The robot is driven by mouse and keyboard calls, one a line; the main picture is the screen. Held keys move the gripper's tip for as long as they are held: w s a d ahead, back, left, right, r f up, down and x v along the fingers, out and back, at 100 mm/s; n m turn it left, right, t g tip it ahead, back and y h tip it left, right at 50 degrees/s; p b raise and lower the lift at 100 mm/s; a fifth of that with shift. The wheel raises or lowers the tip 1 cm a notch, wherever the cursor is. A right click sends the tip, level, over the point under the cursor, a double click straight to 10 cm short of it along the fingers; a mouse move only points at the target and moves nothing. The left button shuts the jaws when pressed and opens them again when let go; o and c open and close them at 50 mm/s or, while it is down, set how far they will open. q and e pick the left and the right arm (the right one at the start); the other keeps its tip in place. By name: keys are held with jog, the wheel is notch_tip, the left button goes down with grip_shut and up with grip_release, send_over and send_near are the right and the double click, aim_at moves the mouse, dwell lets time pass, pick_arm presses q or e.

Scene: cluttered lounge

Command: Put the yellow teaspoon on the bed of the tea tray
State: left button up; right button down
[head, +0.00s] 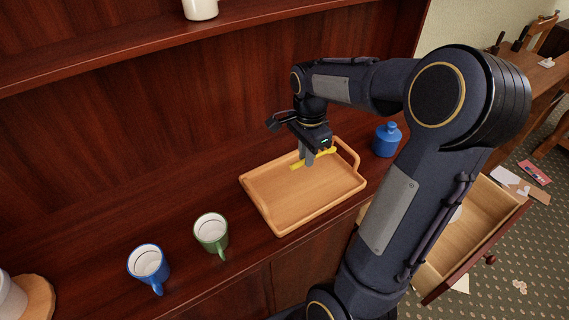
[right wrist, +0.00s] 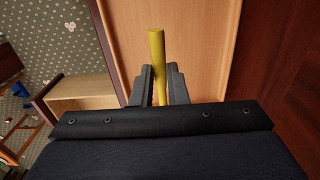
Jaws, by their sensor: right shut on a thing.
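The yellow teaspoon (head: 328,152) is in my right gripper (head: 307,160), over the back part of the tea tray in the head view. In the right wrist view the yellow handle (right wrist: 157,50) stands between the two fingers of the right gripper (right wrist: 158,85), which are shut on it. The wooden tea tray (head: 283,228) lies on the dark wood counter, with a raised rim and handles. I cannot tell whether the spoon touches the tray's bed. My left gripper is not in view.
A blue bottle (head: 387,140) stands just right of the tray. A green mug (head: 211,233) and a blue mug (head: 149,265) stand left of it. An open drawer (head: 461,240) juts out at the right. A shelf (head: 130,57) runs above the counter.

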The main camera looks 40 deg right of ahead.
jog(key=w+f, duration=0.2)
jog(key=w, duration=0.3)
jog(key=p, duration=0.1)
send_over(283, 172)
notch_tip(283, 172, down, 5)
jog(key=shift+s+f, duration=0.1)
jog(key=shift+s, duration=0.05)
jog(key=shift+w+f+p, duration=0.2)
jog(key=shift+f+p, duration=0.05)
jog(key=shift+p, duration=0.05)
notch_tip(283, 172, down, 3)
jog(key=shift+f, duration=0.1)
jog(key=shift+f, duration=0.15)
jog(key=c, duration=1.4)
grip_release()
jog(key=shift+c, duration=0.2)
